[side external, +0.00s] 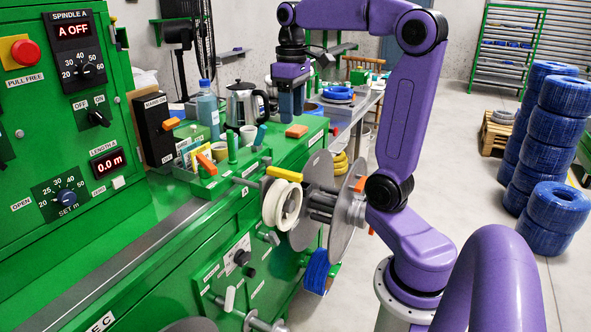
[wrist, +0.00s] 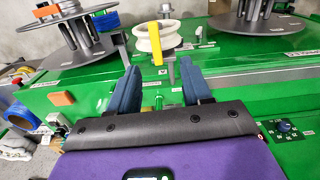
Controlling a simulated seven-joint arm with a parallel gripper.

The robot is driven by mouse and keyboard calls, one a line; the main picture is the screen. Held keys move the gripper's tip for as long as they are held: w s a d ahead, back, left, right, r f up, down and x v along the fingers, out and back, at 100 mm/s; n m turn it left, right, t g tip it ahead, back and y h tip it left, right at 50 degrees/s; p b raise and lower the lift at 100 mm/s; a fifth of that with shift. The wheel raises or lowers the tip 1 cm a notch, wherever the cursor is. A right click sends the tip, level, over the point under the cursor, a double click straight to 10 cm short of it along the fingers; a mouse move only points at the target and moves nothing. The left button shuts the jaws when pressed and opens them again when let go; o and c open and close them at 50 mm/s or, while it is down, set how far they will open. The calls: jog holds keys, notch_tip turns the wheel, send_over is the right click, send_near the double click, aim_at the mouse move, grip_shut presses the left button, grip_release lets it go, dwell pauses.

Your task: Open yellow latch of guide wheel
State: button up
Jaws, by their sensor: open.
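The yellow latch (side external: 284,173) is a short bar lying across the top of the white guide wheel (side external: 281,206), on the front of the green machine. In the wrist view the latch (wrist: 168,48) shows in front of the pale guide wheel (wrist: 147,37), beyond the fingertips. My gripper (side external: 291,117) points down above the green bench top, behind and above the latch, apart from it. In the wrist view its two blue fingers (wrist: 158,84) are spread with nothing between them.
A grey reel (side external: 318,172) stands right beside the guide wheel. An orange block (side external: 297,131), a steel kettle (side external: 246,103) and a blue bottle (side external: 208,110) are on the bench near my gripper. Blue cable coils (side external: 556,140) are stacked on the floor at right.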

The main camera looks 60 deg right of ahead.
aim_at(296, 174)
jog(key=shift+m, duration=0.3)
jog(key=f, duration=0.5)
jog(key=d+f, duration=0.1)
jog(key=f, duration=1)
jog(key=shift+s+d+f, duration=0.1)
jog(key=shift+d+f, duration=0.1)
jog(key=shift+f, duration=0.2)
grip_shut()
